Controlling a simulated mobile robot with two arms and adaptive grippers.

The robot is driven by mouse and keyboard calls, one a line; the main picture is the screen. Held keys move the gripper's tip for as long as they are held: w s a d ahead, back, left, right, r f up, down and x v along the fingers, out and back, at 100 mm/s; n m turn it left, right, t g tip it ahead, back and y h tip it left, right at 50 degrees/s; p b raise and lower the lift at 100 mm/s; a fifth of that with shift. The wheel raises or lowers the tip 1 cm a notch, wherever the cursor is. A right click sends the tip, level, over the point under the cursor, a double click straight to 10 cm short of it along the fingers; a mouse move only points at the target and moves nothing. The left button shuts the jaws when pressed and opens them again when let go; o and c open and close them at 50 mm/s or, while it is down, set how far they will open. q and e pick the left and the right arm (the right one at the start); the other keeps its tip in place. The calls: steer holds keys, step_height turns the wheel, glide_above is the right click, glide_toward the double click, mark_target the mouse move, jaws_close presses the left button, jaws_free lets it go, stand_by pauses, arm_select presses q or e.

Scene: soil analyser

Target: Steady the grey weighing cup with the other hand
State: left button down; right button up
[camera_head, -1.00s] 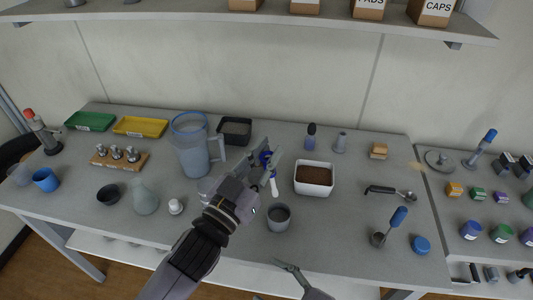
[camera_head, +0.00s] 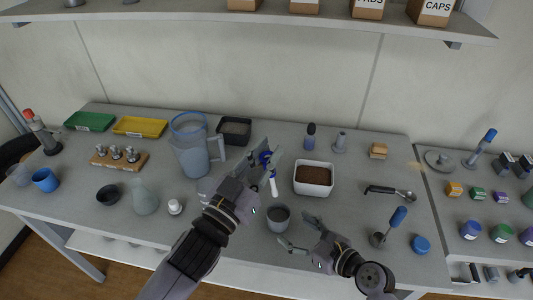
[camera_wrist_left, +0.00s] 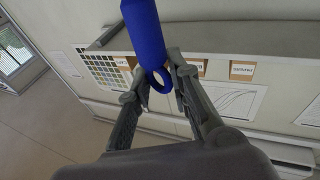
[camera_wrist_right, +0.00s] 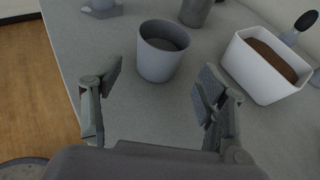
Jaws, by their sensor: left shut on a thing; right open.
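The grey weighing cup (camera_head: 279,219) stands upright on the bench in front of the white soil tub. In the right wrist view the cup (camera_wrist_right: 161,53) is ahead of the fingers and apart from them. My right gripper (camera_head: 298,233) is open and empty, just right of the cup, its fingers spread; it also shows in the right wrist view (camera_wrist_right: 158,88). My left gripper (camera_head: 266,164) is shut on a blue-handled tool with a white lower end (camera_head: 273,186), held above the bench behind the cup. The blue handle (camera_wrist_left: 147,35) shows between the left fingers.
A white tub of brown soil (camera_head: 313,180) stands behind and right of the cup. A scoop (camera_head: 391,192), a blue-handled tool in a holder (camera_head: 397,218) and a blue lid (camera_head: 421,245) lie to the right.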

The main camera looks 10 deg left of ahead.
mark_target(286, 224)
steer(key=shift+x, duration=3.6)
steer(key=shift+c, duration=0.6)
steer(key=c, duration=0.9)
steer(key=shift+c, duration=0.9)
